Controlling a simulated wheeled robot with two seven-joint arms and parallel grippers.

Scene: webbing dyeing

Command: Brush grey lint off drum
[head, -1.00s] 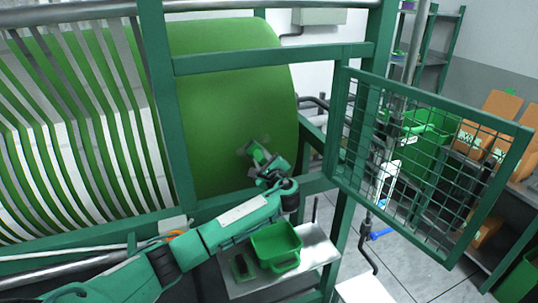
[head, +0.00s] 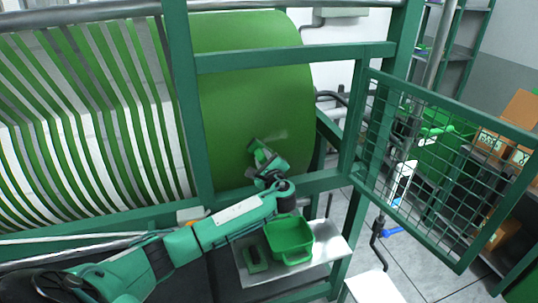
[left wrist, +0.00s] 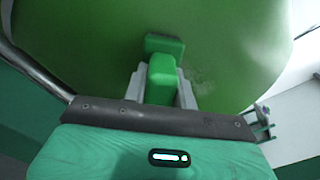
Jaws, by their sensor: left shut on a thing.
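The drum (head: 235,100) is a large green cylinder behind a green frame. A faint grey patch of lint (head: 279,134) lies on its face, just above and right of my left gripper (head: 263,166). The lint also shows in the left wrist view (left wrist: 204,80). My left gripper is shut on the green handle of a brush (head: 256,147). In the left wrist view the handle (left wrist: 161,80) stands between the two grey fingers, and the brush head is close to the drum. I cannot tell whether its bristles touch. My right gripper is out of view.
A metal shelf (head: 327,250) below the drum carries a green tub (head: 290,238) and a small dark green holder (head: 253,258). A frame bar (head: 320,181) runs in front of the drum, under my wrist. A mesh door (head: 435,160) stands open at the right.

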